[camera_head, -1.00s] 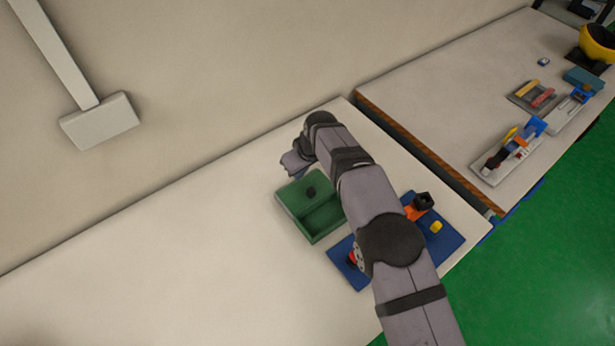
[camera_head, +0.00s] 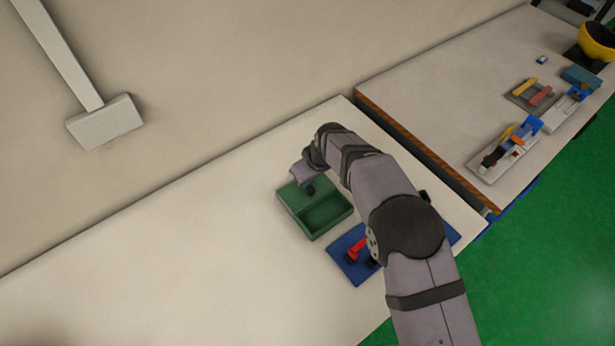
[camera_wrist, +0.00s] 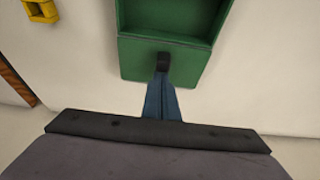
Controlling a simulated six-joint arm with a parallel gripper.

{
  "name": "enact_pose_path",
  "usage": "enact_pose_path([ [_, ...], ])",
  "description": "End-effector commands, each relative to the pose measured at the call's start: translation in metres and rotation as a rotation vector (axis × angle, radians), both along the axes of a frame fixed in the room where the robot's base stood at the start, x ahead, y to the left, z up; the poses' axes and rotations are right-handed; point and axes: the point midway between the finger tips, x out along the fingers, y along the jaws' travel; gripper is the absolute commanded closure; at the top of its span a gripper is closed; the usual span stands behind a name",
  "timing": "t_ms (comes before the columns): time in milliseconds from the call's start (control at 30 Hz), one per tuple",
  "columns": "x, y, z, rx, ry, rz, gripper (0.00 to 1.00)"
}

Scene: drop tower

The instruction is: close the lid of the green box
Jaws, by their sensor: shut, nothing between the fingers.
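The green box (camera_head: 296,217) stands on the pale table in the head view, with an open compartment facing up. Its green lid panel (camera_wrist: 137,62) covers only the part nearest my gripper in the wrist view. A small black knob (camera_wrist: 163,60) stands on the panel. My gripper (camera_head: 307,186) is above the box's back part in the head view. Its blue fingers (camera_wrist: 162,84) are shut and empty, with their tips at the knob in the wrist view. I cannot tell whether they touch it.
A blue mat (camera_head: 341,260) with a red part (camera_head: 357,249) lies in front of the box, partly hidden by my arm. The table left of the box is clear. A second table (camera_head: 440,95) stands right.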

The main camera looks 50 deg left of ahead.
Motion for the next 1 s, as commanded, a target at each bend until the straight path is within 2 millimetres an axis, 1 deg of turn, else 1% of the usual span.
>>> enact_pose_path([
  [233, 0.0, -0.001, 0.0, 0.0, 0.0, 0.0, 1.0],
  [367, 0.0, -0.007, 0.0, 0.0, 0.001, -0.001, 1.0],
  [567, 0.001, -0.028, 0.001, 0.0, 0.002, 0.0, 1.0],
  [1000, 0.0, -0.084, -0.001, 0.0, 0.0, 0.0, 1.0],
])
